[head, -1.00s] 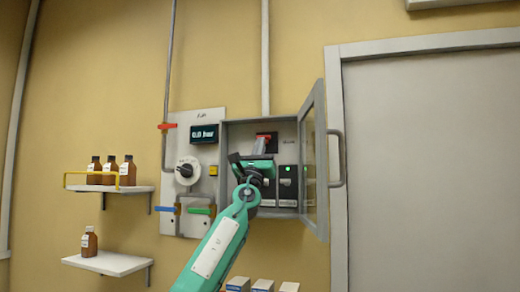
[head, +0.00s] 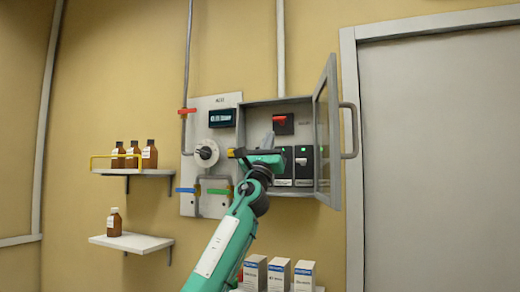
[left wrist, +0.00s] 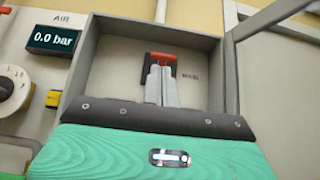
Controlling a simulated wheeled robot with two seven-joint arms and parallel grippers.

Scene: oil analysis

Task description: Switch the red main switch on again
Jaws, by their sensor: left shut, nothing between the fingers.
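The red main switch (head: 281,120) sits on a black plate in the upper part of the open grey wall cabinet. Its red handle also shows in the left wrist view (left wrist: 164,57), partly hidden by the fingertips. My left gripper (head: 268,141) is shut and empty, its fingers pointing up into the cabinet just below the handle. In the left wrist view its closed fingertips (left wrist: 160,78) overlap the handle's lower edge; I cannot tell whether they touch.
The cabinet's glazed door (head: 327,130) stands open on the right. Black modules with green lights (head: 303,162) sit lower inside. Left is a panel with a display (head: 222,117), a dial (head: 206,153) and coloured levers. Shelves (head: 130,242) with brown bottles stand farther left.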

